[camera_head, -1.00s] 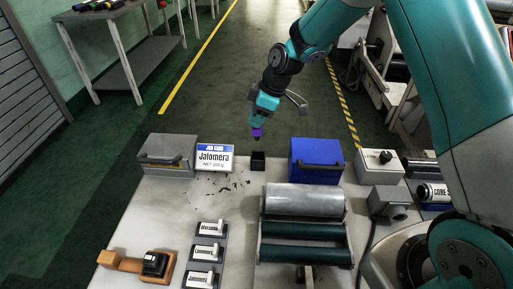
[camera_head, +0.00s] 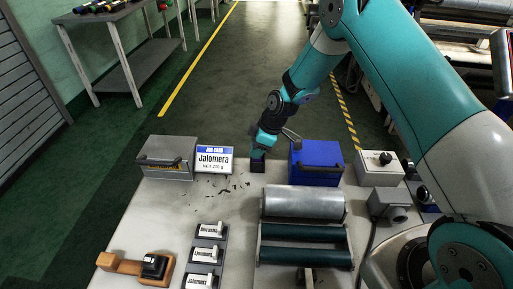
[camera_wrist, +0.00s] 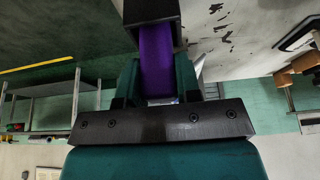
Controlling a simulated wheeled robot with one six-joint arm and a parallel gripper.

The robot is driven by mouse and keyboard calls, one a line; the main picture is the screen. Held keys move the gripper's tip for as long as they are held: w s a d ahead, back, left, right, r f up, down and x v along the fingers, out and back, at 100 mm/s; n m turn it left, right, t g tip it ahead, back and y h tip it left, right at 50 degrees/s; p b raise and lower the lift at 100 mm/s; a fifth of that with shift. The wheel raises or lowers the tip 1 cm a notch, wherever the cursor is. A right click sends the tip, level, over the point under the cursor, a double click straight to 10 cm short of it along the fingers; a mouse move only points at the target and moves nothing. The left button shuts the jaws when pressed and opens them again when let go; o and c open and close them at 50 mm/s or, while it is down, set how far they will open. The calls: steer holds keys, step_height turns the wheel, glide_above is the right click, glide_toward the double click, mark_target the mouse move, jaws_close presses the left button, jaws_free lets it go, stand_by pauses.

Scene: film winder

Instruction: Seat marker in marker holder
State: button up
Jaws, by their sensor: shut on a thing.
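The purple marker (camera_wrist: 157,62) is between the two teal fingers of my gripper (camera_wrist: 157,80) in the wrist view, and the gripper is shut on it. The marker's far end reaches into the mouth of the black marker holder (camera_wrist: 130,18); how deep it sits is hidden. In the head view the dark holder (camera_head: 258,168) stands near the back edge of the table. My gripper (camera_head: 258,154) is right above it, pointing down, and hides most of the marker there.
A blue box (camera_head: 318,178) stands close to the right of the holder. A Jalomera job card (camera_head: 214,159) and a grey box (camera_head: 165,171) are to the left. Dark scraps (camera_head: 226,188) lie in front. Rollers (camera_head: 304,203) and small label holders (camera_head: 208,231) are nearer.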

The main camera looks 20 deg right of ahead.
steer(key=shift+f, duration=0.2)
steer(key=o, duration=0.9)
steer(key=shift+d+r, duration=0.1)
steer(key=shift+r, duration=0.4)
steer(key=v, duration=1.1)
steer(key=s+a+r+m, duration=0.1)
steer(key=s+a+r, duration=0.3)
steer(key=s+r, duration=0.3)
steer(key=s+a+r+m, duration=0.1)
steer(key=s+r, duration=0.2)
steer(key=s, duration=0.5)
steer(key=s+a+r+m+g, duration=0.1)
steer(key=s+r, duration=0.3)
steer(key=s, duration=0.4)
steer(key=s+a+r+m, duration=0.2)
steer(key=s+r+m, duration=0.1)
steer(key=s, duration=0.5)
steer(key=shift+s+a+r+g, duration=0.2)
steer(key=shift+s+r+g, duration=0.1)
steer(key=shift+r+g, duration=0.1)
